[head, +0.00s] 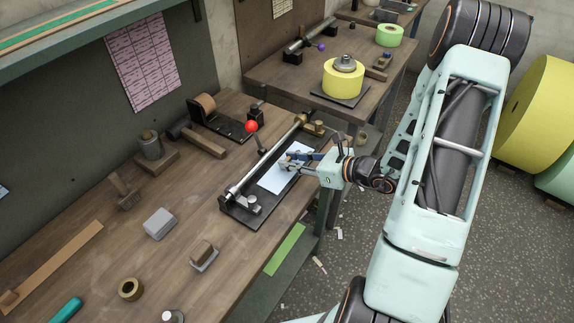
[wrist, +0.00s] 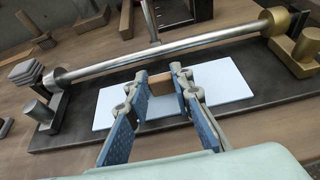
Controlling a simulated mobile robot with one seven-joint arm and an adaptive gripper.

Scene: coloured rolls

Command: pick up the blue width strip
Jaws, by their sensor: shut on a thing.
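The blue width strip, a very pale blue flat plate (head: 274,181), lies in the dark base of a bar fixture on the bench. In the wrist view the strip (wrist: 222,84) shows on both sides of my fingers. A small wooden block (wrist: 160,84) stands at the strip's middle, between the fingertips; I cannot tell whether it is fixed to the strip. My gripper (head: 291,160) reaches in from the right, its blue-padded fingers closed on this block from both sides. The strip looks flat on the base, with no clear gap under it. The fingers hide part of the strip.
A steel bar (wrist: 155,57) runs along the fixture behind the strip. A red-knobbed lever (head: 252,127) stands behind the bar. A tape holder (head: 212,112), a grey block (head: 160,223) and a wood-topped plate (head: 205,257) sit around the bench. The bench's front edge is close by.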

